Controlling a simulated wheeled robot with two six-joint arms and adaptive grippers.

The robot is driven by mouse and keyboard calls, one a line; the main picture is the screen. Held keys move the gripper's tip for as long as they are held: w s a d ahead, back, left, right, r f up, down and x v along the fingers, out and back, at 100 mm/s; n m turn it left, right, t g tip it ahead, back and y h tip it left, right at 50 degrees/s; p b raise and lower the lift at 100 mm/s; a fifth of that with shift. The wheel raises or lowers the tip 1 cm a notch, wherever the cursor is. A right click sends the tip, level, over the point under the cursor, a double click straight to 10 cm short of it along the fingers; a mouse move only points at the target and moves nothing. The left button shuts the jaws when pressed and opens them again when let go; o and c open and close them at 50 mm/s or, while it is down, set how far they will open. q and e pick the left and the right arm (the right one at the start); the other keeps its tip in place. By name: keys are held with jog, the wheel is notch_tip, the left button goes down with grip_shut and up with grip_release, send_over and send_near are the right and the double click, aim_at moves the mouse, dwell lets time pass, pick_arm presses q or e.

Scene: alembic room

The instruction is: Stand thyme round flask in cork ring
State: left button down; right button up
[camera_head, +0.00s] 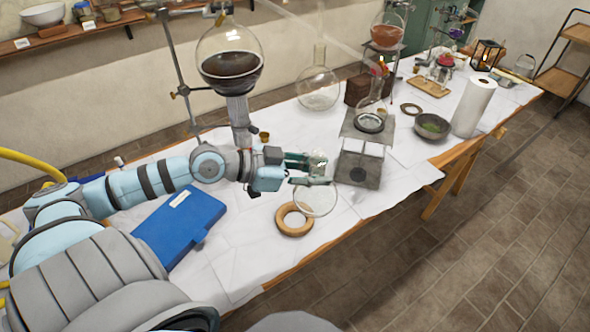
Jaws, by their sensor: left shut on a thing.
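My left gripper (318,172) reaches in from the left and is shut on the neck of a clear round flask (317,203). The flask hangs neck up, its glass bulb below the fingers, and looks close to upright. Any label or content in it is too faint to tell. A tan cork ring (283,222) lies flat near the table's front edge, just left of and nearer than the bulb. The bulb overlaps the ring's right side in the picture; I cannot tell whether they touch. My right gripper is out of view.
A metal stand (360,166) with a dish and glassware is close right of the flask. A large flask of dark liquid (230,60) stands behind my arm. A blue case (180,226) lies left of the ring. A second ring (411,109) and a bowl (432,127) are farther right.

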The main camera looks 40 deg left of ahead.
pick_arm(q)
jog(key=w+a+f+n+y+b, duration=0.1)
jog(key=a+f+b, duration=0.3)
jog(key=f, duration=0.4)
jog(key=w+a+f+n+t+y+b, duration=0.1)
jog(key=w+a+f+n+y+b, duration=0.1)
jog(key=w+a+f+b, duration=0.2)
notch_tip(320, 180, down, 5)
jog(key=shift+w+a+r+y, duration=0.1)
jog(key=shift+w+a+y, duration=0.2)
jog(key=shift+a, duration=0.8)
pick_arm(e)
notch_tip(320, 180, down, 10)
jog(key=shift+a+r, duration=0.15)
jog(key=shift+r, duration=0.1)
pick_arm(q)
jog(key=shift+d+r, duration=0.1)
jog(key=shift+d, duration=0.05)
jog(key=shift+f+b, duration=1.25)
jog(key=shift+b, duration=0.35)
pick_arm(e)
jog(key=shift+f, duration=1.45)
pick_arm(q)
jog(key=shift+f+b, duration=0.45)
jog(key=shift+b, duration=0.3)
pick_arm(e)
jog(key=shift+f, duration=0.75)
